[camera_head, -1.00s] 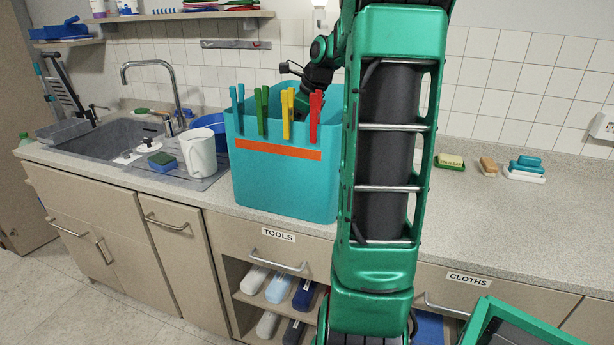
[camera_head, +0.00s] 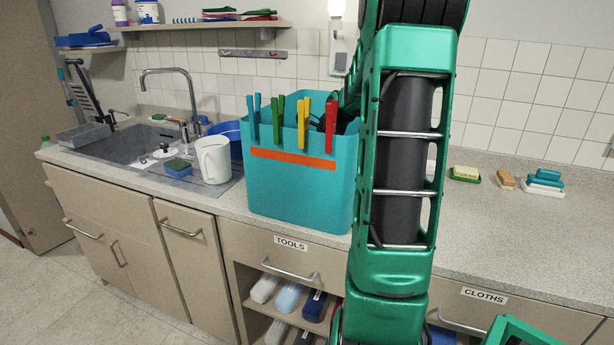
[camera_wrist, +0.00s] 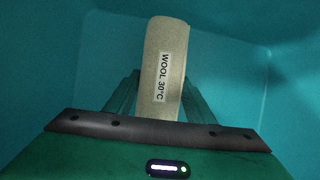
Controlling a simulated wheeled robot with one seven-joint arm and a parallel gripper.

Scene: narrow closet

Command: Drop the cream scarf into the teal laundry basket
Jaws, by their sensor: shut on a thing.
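The teal laundry basket (camera_head: 300,195) stands on the counter, with an orange stripe and blue, green, yellow and red clothes pegs on its front rim. Its teal inner walls (camera_wrist: 60,60) fill the wrist view. The cream scarf (camera_wrist: 163,60), a rolled shape with a "WOOL 30°C" label, is between the fingers of my gripper (camera_wrist: 158,92). My gripper is shut on it, inside the basket. In the head view the scarf and my gripper are hidden by the basket and my arm. The basket floor cannot be made out clearly.
A white jug (camera_head: 213,160) stands left of the basket, beside the sink (camera_head: 135,145) and tap. Soap bars (camera_head: 465,173) and brushes lie on the right counter. A shelf (camera_head: 200,24) hangs above. The counter right of my arm is mostly clear.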

